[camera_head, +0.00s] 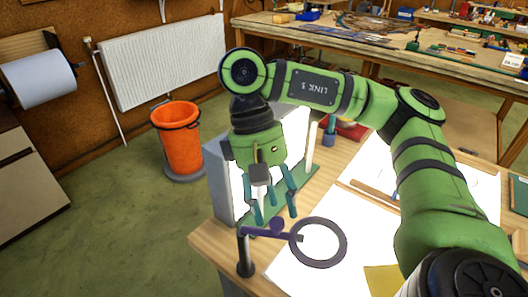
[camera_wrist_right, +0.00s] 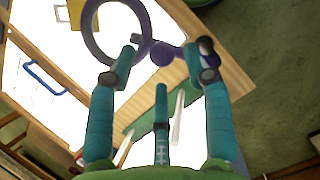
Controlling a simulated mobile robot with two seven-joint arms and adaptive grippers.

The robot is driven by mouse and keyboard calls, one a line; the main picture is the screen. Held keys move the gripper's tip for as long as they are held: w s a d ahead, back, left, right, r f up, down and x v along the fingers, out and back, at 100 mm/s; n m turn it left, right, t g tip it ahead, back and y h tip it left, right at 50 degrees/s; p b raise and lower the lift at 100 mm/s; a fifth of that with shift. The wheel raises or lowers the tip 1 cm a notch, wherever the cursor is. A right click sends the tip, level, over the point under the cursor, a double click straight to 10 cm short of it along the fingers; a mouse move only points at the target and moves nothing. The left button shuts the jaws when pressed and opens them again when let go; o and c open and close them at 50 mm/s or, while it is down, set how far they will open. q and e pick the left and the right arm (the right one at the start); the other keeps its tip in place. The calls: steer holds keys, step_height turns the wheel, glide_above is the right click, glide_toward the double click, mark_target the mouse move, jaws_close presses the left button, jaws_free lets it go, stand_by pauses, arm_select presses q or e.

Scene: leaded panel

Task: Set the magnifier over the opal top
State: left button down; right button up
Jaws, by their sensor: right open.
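The magnifier is a dark purple ring on a flat swing arm (camera_head: 265,234) carried by a dark post near the bench's front left corner. Its ring appears over the edge of the glowing white opal top (camera_head: 290,275). In the right wrist view the magnifier (camera_wrist_right: 164,55) lies just beyond my fingertips, and the white top (camera_wrist_right: 35,105) shows to the left. My right gripper (camera_head: 274,215) is open, pointing down close to the swing arm and its round knob. I cannot tell whether a finger touches it. My left gripper is not in view.
A green strip (camera_head: 300,187) lies behind the magnifier. A yellow sheet (camera_head: 382,281) and a wooden strip (camera_head: 372,189) lie on the white surfaces. An orange bucket (camera_head: 178,143) stands on the floor left of the bench. A cluttered bench (camera_head: 300,30) is at the back.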

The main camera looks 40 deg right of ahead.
steer(key=v, duration=0.9)
steer(key=shift+r, duration=0.35)
